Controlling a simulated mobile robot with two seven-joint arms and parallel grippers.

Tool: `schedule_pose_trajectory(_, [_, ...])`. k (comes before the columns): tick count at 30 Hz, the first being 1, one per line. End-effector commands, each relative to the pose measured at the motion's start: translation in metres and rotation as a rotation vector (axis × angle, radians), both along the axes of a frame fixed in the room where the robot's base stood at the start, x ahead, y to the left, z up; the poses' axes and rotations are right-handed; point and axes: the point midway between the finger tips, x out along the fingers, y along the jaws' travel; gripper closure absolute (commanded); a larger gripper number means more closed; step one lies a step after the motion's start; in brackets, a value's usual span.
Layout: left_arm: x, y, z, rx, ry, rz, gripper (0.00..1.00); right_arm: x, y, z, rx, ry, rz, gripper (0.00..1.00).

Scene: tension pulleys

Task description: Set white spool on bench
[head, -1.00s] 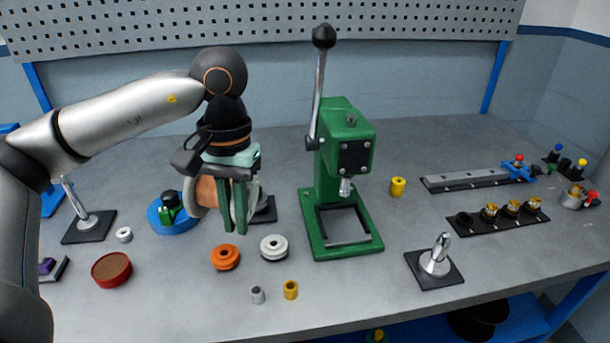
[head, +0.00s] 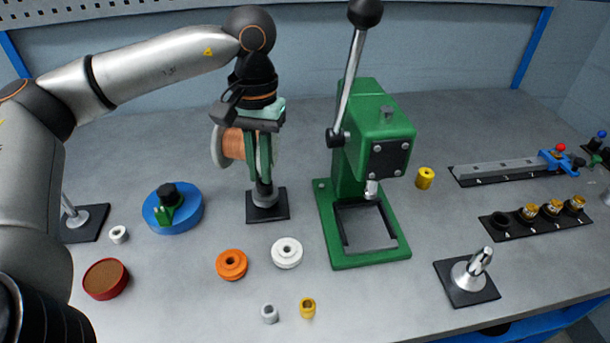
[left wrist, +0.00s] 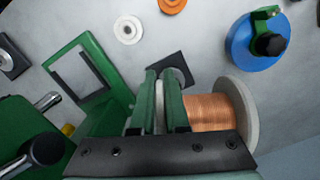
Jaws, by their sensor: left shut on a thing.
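The white spool (head: 220,147), wound with copper wire, is held with its axis roughly level. My left gripper (head: 260,178) is shut on its right-hand flange, fingers pointing down. In the left wrist view the spool (left wrist: 240,112) is on the right, and one flange stands between the fingers of the gripper (left wrist: 161,78). The spool appears clear of the grey bench (head: 200,300). A post on a black square base (head: 267,213) is below the fingers in the head view, its top partly hidden; I cannot tell whether they touch. My right gripper is not in view.
A green press (head: 365,180) stands right of the gripper. A blue round holder (head: 174,216) is to the left. An orange pulley (head: 232,265) and a white pulley (head: 287,253) lie in front. Small bushings and a red tin (head: 105,279) are near the front.

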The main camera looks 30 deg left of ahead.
Motion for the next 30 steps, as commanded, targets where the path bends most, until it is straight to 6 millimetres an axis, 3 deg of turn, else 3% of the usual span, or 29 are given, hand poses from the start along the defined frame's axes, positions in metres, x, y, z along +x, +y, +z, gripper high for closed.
schedule_pose_trajectory(6, [0.049,-0.008,-0.018,0.002,0.000,0.001,1.00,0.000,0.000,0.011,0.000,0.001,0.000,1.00])
schedule_pose_trajectory(13, [0.082,-0.013,-0.060,0.002,0.000,0.000,1.00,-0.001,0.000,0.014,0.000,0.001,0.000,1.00])
schedule_pose_trajectory(23, [0.099,-0.015,-0.081,0.001,-0.002,0.000,1.00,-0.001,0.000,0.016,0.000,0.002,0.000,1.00])
schedule_pose_trajectory(30, [0.099,-0.015,-0.111,0.001,-0.002,0.001,1.00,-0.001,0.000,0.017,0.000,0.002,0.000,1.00])
